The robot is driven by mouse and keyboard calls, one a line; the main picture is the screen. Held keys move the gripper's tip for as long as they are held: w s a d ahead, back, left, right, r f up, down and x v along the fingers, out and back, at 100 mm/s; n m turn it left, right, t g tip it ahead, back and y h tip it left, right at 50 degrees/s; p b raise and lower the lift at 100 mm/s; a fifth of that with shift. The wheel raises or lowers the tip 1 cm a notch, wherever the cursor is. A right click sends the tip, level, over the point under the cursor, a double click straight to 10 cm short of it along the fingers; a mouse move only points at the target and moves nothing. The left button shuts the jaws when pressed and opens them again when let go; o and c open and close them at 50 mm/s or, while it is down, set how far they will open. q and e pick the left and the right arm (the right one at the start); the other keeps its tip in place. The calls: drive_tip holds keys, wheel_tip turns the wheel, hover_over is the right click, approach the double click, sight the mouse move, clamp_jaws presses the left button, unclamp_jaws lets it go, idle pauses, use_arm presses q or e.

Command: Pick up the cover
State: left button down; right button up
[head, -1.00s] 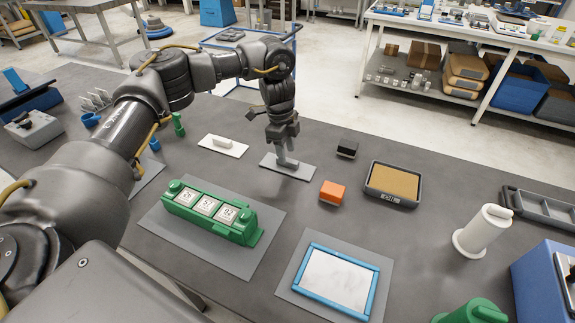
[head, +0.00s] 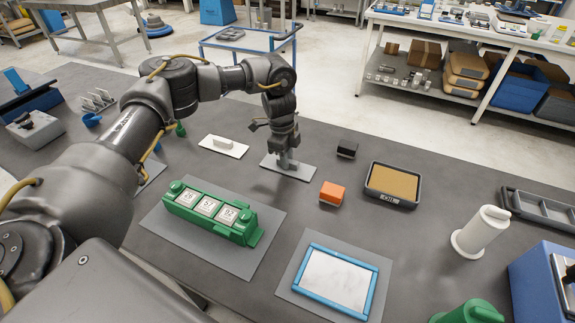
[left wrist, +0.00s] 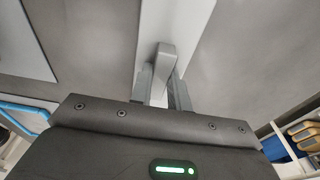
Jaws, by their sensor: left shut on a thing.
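The cover (head: 300,171) is a flat light-grey plate with an upright handle, lying on the dark table. In the left wrist view the plate (left wrist: 196,25) runs away under the fingers, and its handle (left wrist: 163,62) stands between them. My left gripper (head: 284,163) points down over the cover and is shut on its handle; it also shows in the left wrist view (left wrist: 161,88). The plate looks to be resting on the table. The gripper hides part of the handle in the head view. My right gripper is not in view.
A white plate with a handle (head: 223,147) lies to the left. A black block (head: 347,149), an orange block (head: 332,193) and a brown-topped tray (head: 393,185) are to the right. A green number holder (head: 210,212) and a blue-framed panel (head: 336,279) lie nearer.

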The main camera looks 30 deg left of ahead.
use_arm(q)
drive_tip(key=shift+r, duration=0.5)
wheel_tip(320, 180, up, 3)
drive_tip(key=shift+s+a+f+b, duration=0.1)
drive_tip(key=shift+s+f+b, duration=0.05)
drive_tip(key=shift+b, duration=0.4)
drive_tip(key=s+a+r, duration=0.3)
drive_tip(key=s+r, duration=0.6)
drive_tip(key=s, duration=0.4)
drive_tip(key=shift+a+r, duration=0.2)
